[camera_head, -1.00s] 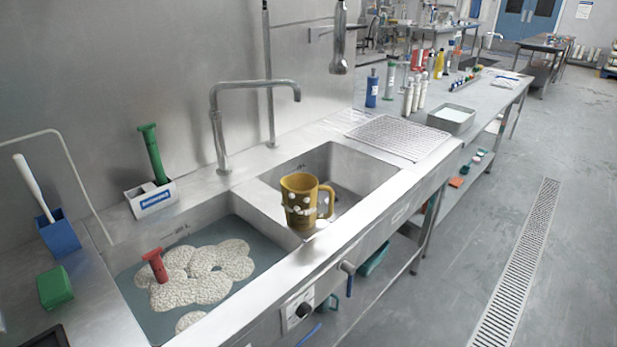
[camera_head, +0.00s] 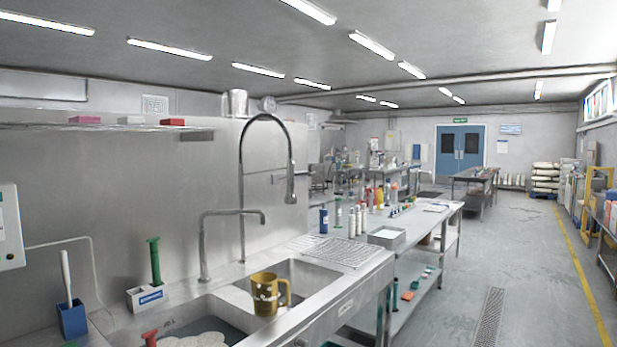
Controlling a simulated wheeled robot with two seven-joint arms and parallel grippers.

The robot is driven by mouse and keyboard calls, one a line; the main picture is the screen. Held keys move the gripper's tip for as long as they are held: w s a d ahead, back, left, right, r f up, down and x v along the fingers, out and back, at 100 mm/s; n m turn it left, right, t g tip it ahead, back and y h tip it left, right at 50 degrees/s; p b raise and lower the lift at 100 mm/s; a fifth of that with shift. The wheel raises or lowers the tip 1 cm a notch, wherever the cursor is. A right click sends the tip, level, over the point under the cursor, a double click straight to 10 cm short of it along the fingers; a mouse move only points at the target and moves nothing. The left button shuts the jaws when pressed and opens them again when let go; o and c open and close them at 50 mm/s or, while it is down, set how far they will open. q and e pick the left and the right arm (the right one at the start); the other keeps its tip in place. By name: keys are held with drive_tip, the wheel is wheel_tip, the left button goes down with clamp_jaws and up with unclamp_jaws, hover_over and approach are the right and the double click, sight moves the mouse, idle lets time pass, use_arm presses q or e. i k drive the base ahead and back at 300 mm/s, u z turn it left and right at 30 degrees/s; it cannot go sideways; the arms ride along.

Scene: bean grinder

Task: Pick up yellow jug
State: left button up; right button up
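The yellow jug (camera_head: 265,294) is a mustard-yellow mug-like vessel with white spots and a handle on its right side. It stands upright at the double sink, by the divider between the two basins. Its exact footing is hard to tell. Neither of my grippers shows in the head view.
A tall faucet (camera_head: 204,245) and a hanging spray hose (camera_head: 290,165) rise behind the sink. The left basin holds foamy water and a red-handled tool (camera_head: 150,338). A green-handled brush (camera_head: 154,262) stands in a white holder. A wire rack (camera_head: 345,252) lies right of the sink.

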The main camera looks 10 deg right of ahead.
sight(265, 294)
drive_tip(key=z, duration=0.8)
drive_tip(key=i, duration=0.75)
drive_tip(key=z, duration=0.6)
drive_tip(key=i, duration=1.35)
drive_tip(key=u, duration=1.3)
drive_tip(key=i, duration=0.6)
drive_tip(key=z, duration=1.45)
drive_tip(key=i, duration=1.45)
drive_tip(key=u, duration=2.95)
